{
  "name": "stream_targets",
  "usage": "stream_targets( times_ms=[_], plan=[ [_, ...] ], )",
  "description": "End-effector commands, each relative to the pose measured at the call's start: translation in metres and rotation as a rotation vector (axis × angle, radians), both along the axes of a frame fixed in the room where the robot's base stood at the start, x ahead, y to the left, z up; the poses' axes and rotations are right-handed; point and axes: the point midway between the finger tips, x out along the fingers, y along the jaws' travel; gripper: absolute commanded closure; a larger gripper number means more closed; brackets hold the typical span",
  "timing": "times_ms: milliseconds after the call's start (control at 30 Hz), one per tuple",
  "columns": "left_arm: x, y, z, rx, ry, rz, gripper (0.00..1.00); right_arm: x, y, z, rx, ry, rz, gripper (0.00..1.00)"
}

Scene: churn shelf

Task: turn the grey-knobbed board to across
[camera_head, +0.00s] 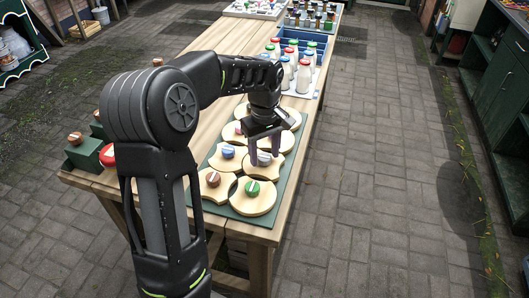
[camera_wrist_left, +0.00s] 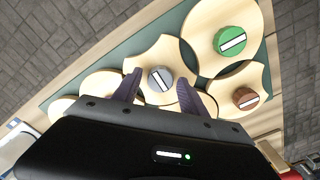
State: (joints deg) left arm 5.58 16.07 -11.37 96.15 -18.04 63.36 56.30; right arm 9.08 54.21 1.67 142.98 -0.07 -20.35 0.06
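The grey-knobbed board is a pale wooden piece with curved-in sides (camera_wrist_left: 158,53). Its grey knob (camera_wrist_left: 160,79) has a white bar that lies at a clear angle to the bars on the green and brown knobs. In the head view the grey knob (camera_head: 264,158) sits in the right column of boards. My left gripper (camera_head: 265,147) is open above it. In the left wrist view its two purple-grey fingers (camera_wrist_left: 159,78) stand on either side of the grey knob, with gaps between. I cannot tell how far above the board the fingertips are. My right gripper is not in view.
Close neighbours are the green-knobbed board (camera_head: 252,202), brown-knobbed board (camera_head: 214,192) and blue-knobbed board (camera_head: 226,166), on a dark green mat (camera_head: 205,216). Green blocks (camera_head: 84,155) are at the table's left edge.

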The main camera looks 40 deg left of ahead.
Motion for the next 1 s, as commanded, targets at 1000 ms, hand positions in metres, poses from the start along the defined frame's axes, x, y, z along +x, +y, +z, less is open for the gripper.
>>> stream_targets(
  times_ms=[1000],
  plan=[
    [0.000,0.000,0.078,-0.001,0.000,-0.001,0.44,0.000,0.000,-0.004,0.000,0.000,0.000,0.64]
  ],
)
